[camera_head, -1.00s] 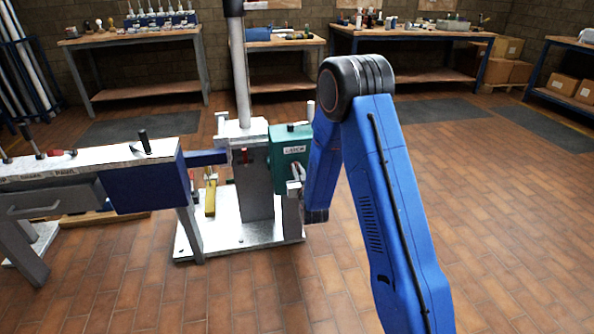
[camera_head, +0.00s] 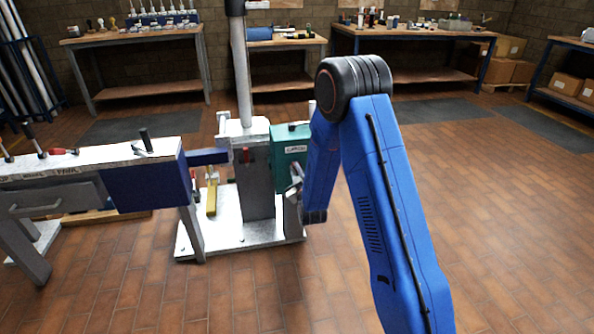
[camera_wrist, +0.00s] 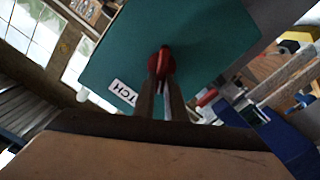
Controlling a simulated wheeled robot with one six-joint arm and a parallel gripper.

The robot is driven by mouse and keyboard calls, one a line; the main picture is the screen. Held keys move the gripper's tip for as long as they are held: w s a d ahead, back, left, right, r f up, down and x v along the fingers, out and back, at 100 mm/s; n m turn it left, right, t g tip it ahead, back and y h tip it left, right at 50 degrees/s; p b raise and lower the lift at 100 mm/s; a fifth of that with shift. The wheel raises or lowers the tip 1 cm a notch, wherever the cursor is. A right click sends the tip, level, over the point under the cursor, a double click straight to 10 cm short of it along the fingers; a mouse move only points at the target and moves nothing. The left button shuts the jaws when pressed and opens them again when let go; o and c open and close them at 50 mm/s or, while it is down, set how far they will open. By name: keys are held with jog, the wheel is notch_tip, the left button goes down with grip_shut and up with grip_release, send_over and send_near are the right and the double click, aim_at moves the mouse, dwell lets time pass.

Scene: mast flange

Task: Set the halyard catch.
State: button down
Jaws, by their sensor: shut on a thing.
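The halyard catch is a green box (camera_head: 290,143) with a white label, mounted on the right side of the grey mast post. In the wrist view the green face (camera_wrist: 205,45) fills the upper middle, with part of the label (camera_wrist: 122,92) reading "TCH". A red lever (camera_wrist: 165,56) stands out from that face. My gripper (camera_wrist: 163,78) is shut on the red lever, with its two dark fingers on either side of it. In the head view my gripper (camera_head: 294,190) shows just below the box, partly hidden by my blue arm. The lever is hidden there.
The grey mast (camera_head: 241,75) rises from a white base plate (camera_head: 225,238). A bench (camera_head: 80,160) with a blue end block stands close on the left. A yellow part (camera_head: 211,192) stands near the post. The tiled floor on the right is clear.

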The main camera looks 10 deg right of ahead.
jog(key=n, duration=0.3)
jog(key=f+n, duration=0.1)
jog(key=n, duration=0.7)
jog(key=shift+a+f, duration=0.3)
jog(key=shift+a, duration=0.1)
jog(key=shift+s, duration=0.1)
jog(key=c, duration=1.8)
grip_release()
jog(key=shift+s, duration=0.1)
